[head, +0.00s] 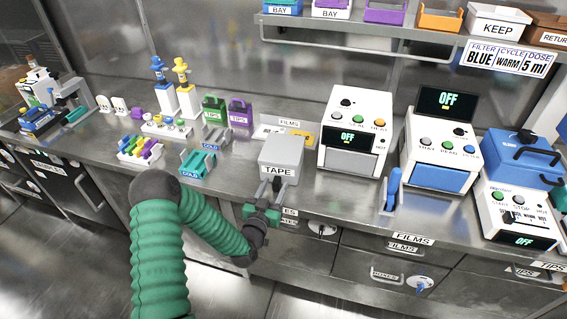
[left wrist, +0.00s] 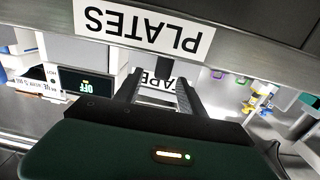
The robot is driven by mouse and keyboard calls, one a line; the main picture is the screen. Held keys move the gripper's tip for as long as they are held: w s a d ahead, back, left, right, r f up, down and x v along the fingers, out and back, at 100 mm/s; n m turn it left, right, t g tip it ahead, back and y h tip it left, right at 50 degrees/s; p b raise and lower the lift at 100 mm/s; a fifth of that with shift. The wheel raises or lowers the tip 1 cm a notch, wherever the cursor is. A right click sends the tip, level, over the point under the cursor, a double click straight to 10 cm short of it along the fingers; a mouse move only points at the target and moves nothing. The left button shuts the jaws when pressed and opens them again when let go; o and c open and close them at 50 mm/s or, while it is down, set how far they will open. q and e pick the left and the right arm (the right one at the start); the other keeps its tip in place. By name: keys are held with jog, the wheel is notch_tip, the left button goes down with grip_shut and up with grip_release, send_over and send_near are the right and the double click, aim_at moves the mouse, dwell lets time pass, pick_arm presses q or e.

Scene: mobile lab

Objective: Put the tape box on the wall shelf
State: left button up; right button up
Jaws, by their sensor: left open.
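The tape box (head: 282,153) is a grey box with a white TAPE label, standing on the steel bench in the middle of the head view. My left gripper (head: 270,187) is open at its front, low by the bench edge, with its dark fingers pointing at the box. In the left wrist view, which is upside down, part of the tape box (left wrist: 151,82) shows between the two open fingers (left wrist: 158,90). I cannot tell whether they touch it. The wall shelf (head: 430,35) runs along the wall at the top right of the head view.
The wall shelf holds several labelled bins, including a white KEEP bin (head: 499,20). A white machine (head: 352,132) stands just right of the tape box. A teal cradle (head: 197,164) and coloured racks stand to its left. Drawers with labels lie below the bench edge.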

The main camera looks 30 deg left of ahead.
pick_arm(q)
jog(key=shift+a+f, duration=0.2)
jog(key=shift+a, duration=0.35)
jog(key=shift+a+f, duration=0.15)
jog(key=shift+a, duration=0.35)
jog(key=shift+c, duration=1.1)
jog(key=shift+a+f, duration=0.1)
jog(key=shift+a, duration=0.15)
jog(key=shift+c, duration=2.3)
jog(key=shift+d, duration=0.2)
jog(key=shift+c, duration=1.4)
jog(key=shift+d+r, duration=0.25)
jog(key=shift+d, duration=0.3)
grip_shut()
jog(key=shift+a+f, duration=0.15)
jog(key=shift+a, duration=0.4)
jog(key=shift+d, duration=0.4)
pick_arm(e)
jog(key=shift+a+r, duration=0.1)
jog(key=shift+a, duration=0.55)
